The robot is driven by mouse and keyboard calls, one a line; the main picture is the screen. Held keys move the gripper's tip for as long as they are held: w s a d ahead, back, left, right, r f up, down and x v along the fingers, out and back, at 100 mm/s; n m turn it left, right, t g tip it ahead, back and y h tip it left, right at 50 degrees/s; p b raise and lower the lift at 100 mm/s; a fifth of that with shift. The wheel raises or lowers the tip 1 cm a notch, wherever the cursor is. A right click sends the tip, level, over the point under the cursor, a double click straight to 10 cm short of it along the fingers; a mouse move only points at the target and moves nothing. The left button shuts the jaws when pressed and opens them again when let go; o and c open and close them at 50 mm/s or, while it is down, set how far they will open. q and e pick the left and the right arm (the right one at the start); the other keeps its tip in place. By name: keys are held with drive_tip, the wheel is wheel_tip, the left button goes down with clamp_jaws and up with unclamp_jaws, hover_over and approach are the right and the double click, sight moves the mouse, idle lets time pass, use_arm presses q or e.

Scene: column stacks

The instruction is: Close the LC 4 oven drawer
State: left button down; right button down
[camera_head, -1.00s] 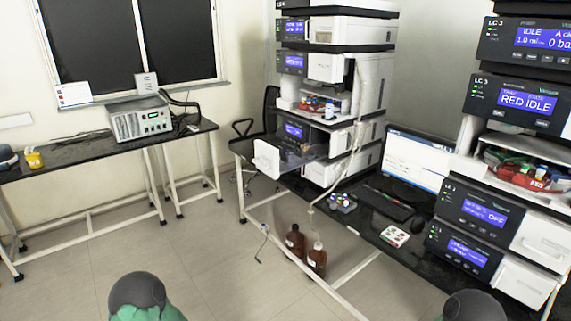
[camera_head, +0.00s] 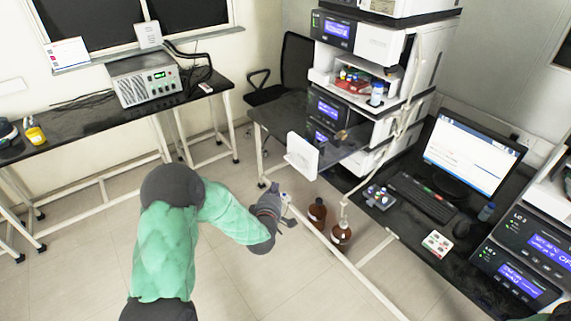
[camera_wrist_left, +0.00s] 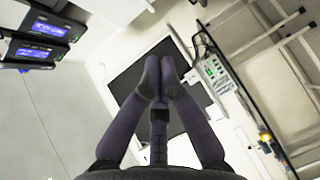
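The oven drawer is pulled out of the left instrument stack, its white front panel (camera_head: 302,156) standing out past the bench edge on a see-through tray. The stack's lower units with blue displays (camera_head: 327,110) are behind it. My left gripper (camera_head: 287,206) is below and slightly left of the panel, apart from it, by the bench's front edge. In the left wrist view its two fingers (camera_wrist_left: 158,78) come together at the tips with nothing between them. The drawer cannot be made out in the wrist view. My right gripper is out of view.
Two brown bottles (camera_head: 317,214) stand under the bench close to my left gripper. A keyboard (camera_head: 422,197), a monitor (camera_head: 470,153) and small items sit on the bench to the right. A side table (camera_head: 90,123) with a power supply (camera_head: 145,78) is at left.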

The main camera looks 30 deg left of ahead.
use_arm(q)
drive_tip(key=w+d+x, duration=0.1)
drive_tip(key=d+x, duration=0.1)
drive_tip(key=x, duration=1)
drive_tip(key=shift+w, duration=0.3)
drive_tip(key=shift+b, duration=0.3)
